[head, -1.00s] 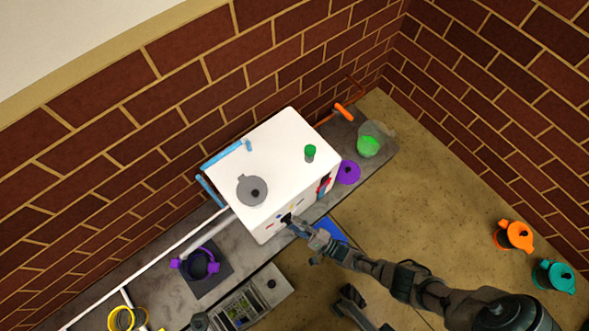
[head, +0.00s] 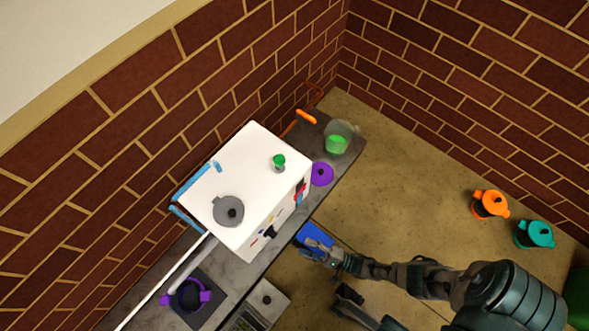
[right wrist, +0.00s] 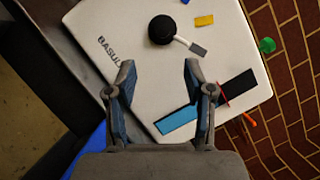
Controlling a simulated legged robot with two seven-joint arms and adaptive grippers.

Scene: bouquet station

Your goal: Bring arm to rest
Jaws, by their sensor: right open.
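My right gripper (head: 320,249) is open and empty in front of the white box (head: 250,185), over the floor side of the grey counter. In the right wrist view its two fingers stand wide apart, with the jaw gap (right wrist: 158,78) in front of the box's marked face (right wrist: 170,85). That face carries a black knob (right wrist: 162,29), a yellow tag, a blue patch and a black patch. The fingers look apart from the box. A dark part of mine (head: 350,293) shows below the right arm in the head view; its jaws cannot be made out.
A blue item (head: 314,236) lies beside the right gripper. The grey counter (head: 345,165) runs along the brick wall, with a purple disc (head: 321,174) and a green-filled clear container (head: 337,142). Open floor (head: 400,195) lies between.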

